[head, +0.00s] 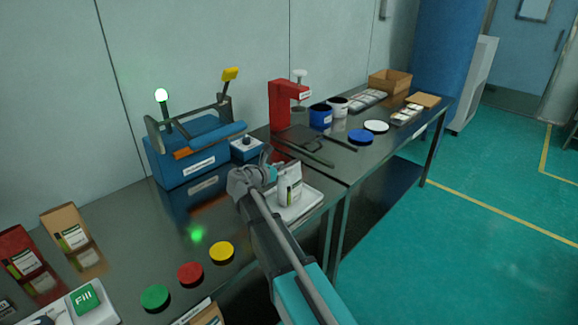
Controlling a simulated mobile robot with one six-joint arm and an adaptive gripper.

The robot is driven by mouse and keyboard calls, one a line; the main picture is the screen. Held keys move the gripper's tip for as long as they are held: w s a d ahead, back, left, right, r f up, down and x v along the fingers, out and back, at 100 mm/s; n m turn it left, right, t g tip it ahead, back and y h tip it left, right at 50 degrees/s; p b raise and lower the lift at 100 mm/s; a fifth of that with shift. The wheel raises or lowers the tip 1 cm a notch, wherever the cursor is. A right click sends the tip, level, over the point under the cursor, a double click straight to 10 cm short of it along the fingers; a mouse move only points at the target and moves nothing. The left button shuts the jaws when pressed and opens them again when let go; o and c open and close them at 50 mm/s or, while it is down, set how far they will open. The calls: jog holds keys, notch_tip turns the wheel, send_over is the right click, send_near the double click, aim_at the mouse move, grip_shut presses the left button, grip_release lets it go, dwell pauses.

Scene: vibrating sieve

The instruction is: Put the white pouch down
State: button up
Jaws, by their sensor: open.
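The white pouch (290,187) stands upright on a white tray (301,207) near the front edge of the metal table. It has a label with a dark and green marking. My gripper (268,168) is just left of and behind the pouch's top, with its jaws open. The arm crosses in front of the tray's left part and hides it. I cannot tell whether a finger touches the pouch.
A blue sieve machine (190,150) with a lit green lamp stands behind, next to a small blue control box (247,148). Green (155,296), red (190,273) and yellow (221,252) discs lie at the front. A red press (284,105) stands on the second table.

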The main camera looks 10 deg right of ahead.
jog(key=p+v, duration=0.1)
jog(key=v, duration=0.8)
jog(key=shift+s+a+p, duration=0.2)
jog(key=shift+p, duration=0.15)
jog(key=shift+r, duration=0.1)
jog(key=s+d+f+m+g+y, duration=0.55)
jog(key=s+d+f+m, duration=0.5)
jog(key=m, duration=0.25)
jog(key=s+f+m+g+y, duration=0.3)
jog(key=s+m+y, duration=0.4)
jog(key=s+m, duration=0.5)
jog(key=shift+s+f+g, duration=0.2)
jog(key=shift+f+g, duration=0.15)
jog(key=shift+f, duration=0.35)
jog(key=shift+d, duration=0.15)
